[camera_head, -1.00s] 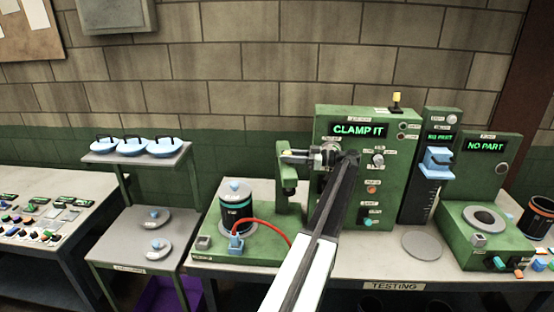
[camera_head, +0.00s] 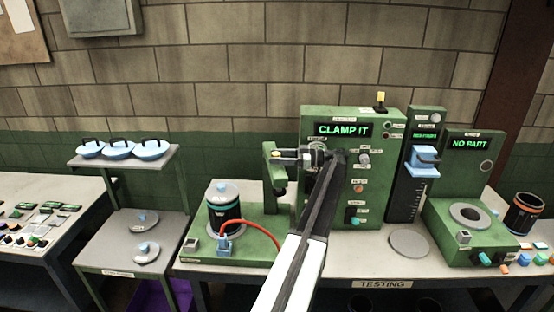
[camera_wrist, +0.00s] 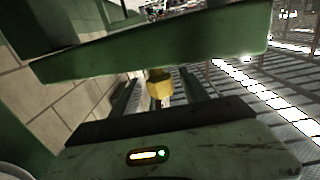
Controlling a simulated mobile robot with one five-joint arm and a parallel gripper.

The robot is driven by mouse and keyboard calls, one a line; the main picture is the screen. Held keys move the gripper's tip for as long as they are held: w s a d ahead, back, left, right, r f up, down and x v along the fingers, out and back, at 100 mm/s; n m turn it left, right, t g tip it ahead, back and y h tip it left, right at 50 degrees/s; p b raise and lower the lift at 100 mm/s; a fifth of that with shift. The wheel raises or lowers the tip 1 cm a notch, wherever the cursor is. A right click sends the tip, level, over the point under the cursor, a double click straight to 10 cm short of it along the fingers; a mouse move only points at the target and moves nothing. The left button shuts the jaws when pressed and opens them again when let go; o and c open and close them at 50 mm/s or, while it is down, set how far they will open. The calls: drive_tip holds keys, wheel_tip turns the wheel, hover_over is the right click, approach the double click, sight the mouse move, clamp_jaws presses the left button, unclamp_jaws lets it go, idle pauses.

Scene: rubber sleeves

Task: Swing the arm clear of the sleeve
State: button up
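A black sleeve with a teal band (camera_head: 223,222) stands upright on a green base at the left of the testing bench. A grey lid with a blue knob covers its top, and a red hose runs from a blue fitting at its foot. My arm reaches up and away, right of the sleeve. The fingertips are too small to see clearly.
Right of the machine stand a black column with a blue slider (camera_head: 423,157) and a NO PART station (camera_head: 468,190). A black cup with an orange band (camera_head: 523,217) is at far right. Left is a shelf (camera_head: 125,158) with blue lids. A green slab (camera_wrist: 160,50) crosses the wrist view.

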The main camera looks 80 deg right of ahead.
drive_tip(key=shift+w, duration=0.1)
drive_tip(key=s, duration=0.8)
drive_tip(key=shift+d, duration=0.3)
